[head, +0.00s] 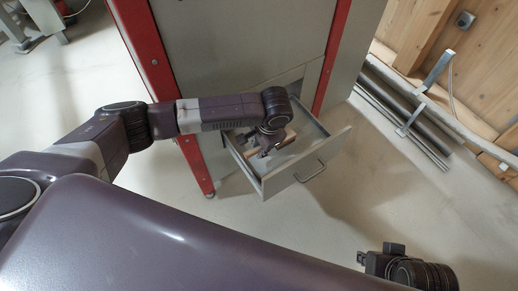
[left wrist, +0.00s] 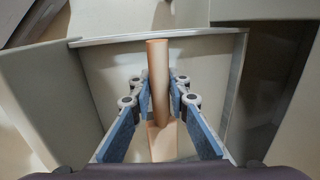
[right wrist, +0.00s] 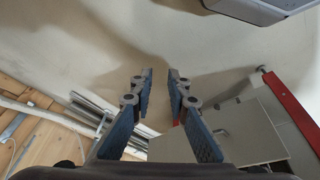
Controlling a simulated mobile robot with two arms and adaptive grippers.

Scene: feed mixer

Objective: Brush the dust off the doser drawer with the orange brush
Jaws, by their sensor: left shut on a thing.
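The doser drawer (head: 310,165) is pulled out of the grey cabinet, and its front carries a bar handle (head: 310,171). My left gripper (head: 268,150) reaches down into the drawer. In the left wrist view the left gripper (left wrist: 158,100) is shut on the orange brush (left wrist: 157,75), its rod-like handle between the blue fingers. A wider tan part of the brush shows below the handle, and its bristles are hidden. The drawer walls and floor (left wrist: 110,75) surround it in that view. I cannot make out dust. My right gripper (right wrist: 160,95) is open and empty, away from the drawer.
The grey cabinet (head: 230,45) with red posts (head: 145,45) stands behind the drawer. Metal rails (head: 405,120) lie along the wooden wall (head: 470,70) at the right. The floor (head: 370,200) between drawer and wall is clear.

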